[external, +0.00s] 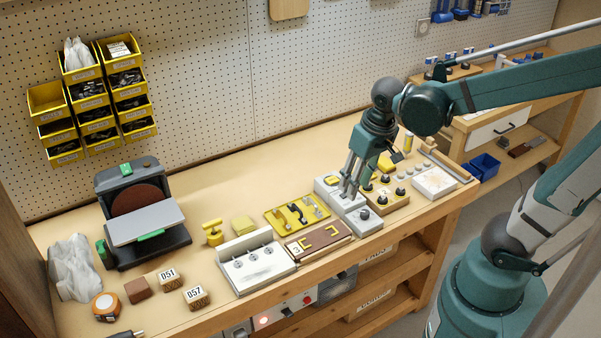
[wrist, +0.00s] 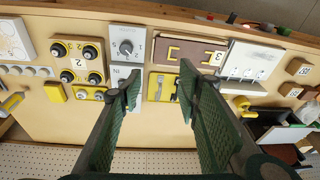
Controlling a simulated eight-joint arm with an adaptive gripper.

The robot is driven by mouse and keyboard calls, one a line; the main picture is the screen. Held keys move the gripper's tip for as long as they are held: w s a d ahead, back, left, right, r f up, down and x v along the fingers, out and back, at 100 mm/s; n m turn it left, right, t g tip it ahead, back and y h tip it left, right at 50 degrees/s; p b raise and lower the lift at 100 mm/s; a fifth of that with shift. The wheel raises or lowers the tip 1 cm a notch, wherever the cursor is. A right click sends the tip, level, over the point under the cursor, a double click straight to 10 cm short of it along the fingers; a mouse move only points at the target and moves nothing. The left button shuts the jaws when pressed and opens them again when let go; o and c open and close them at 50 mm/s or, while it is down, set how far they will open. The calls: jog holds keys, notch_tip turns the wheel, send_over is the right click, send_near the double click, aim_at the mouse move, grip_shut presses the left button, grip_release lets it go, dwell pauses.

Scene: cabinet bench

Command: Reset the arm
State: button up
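My arm reaches in from the right side of the external view. My gripper (external: 347,194) points down over the bench, close above the light grey box with a knob (external: 366,218). In the wrist view my gripper (wrist: 158,76) has its two green-padded fingers apart, with nothing held between them. The grey box shows there (wrist: 126,46) with its dial, just beyond the left fingertip. The yellow tool tray (wrist: 162,88) lies in view between the fingers. Whether the fingertips touch the box I cannot tell.
The brown board with yellow brackets (external: 318,241), white panel (external: 256,270) and knobbed tan block (external: 388,202) crowd the bench around my gripper. A dark disc sander (external: 140,205) stands at left, near numbered wooden blocks (external: 196,297). Yellow bins (external: 90,100) hang on the pegboard. The back bench strip is mostly clear.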

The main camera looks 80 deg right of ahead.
jog(key=a+r+n+t, duration=0.2)
jog(key=a+r+n, duration=0.1)
jog(key=a, duration=0.5)
jog(key=w+a+r+n+t, duration=0.1)
jog(key=a+r+n+t, duration=0.2)
jog(key=a, duration=0.5)
jog(key=shift+r+n+y, duration=0.4)
jog(key=shift+r+n, duration=0.35)
jog(key=shift+n, duration=0.15)
jog(key=shift+w, duration=0.1)
jog(key=o, duration=2.1)
jog(key=shift+w+d+r, duration=0.1)
jog(key=shift+c, duration=0.2)
jog(key=shift+o, duration=0.5)
jog(key=shift+w+d+r+n+p, duration=0.35)
jog(key=shift+w+d+p, duration=0.15)
jog(key=shift+w, duration=0.15)
jog(key=w+d+f+n+g+p, duration=0.25)
jog(key=w+d+p, duration=0.35)
jog(key=d, duration=0.4)
jog(key=w+d+f+n+g+p, duration=0.1)
jog(key=w+d+n+g+p, duration=0.25)
jog(key=w+d, duration=0.55)
jog(key=d+f+n+g+p, duration=0.1)
jog(key=d+f+p, duration=0.3)
jog(key=d, duration=0.5)
jog(key=shift+f+n, duration=0.65)
jog(key=shift+f, duration=0.25)
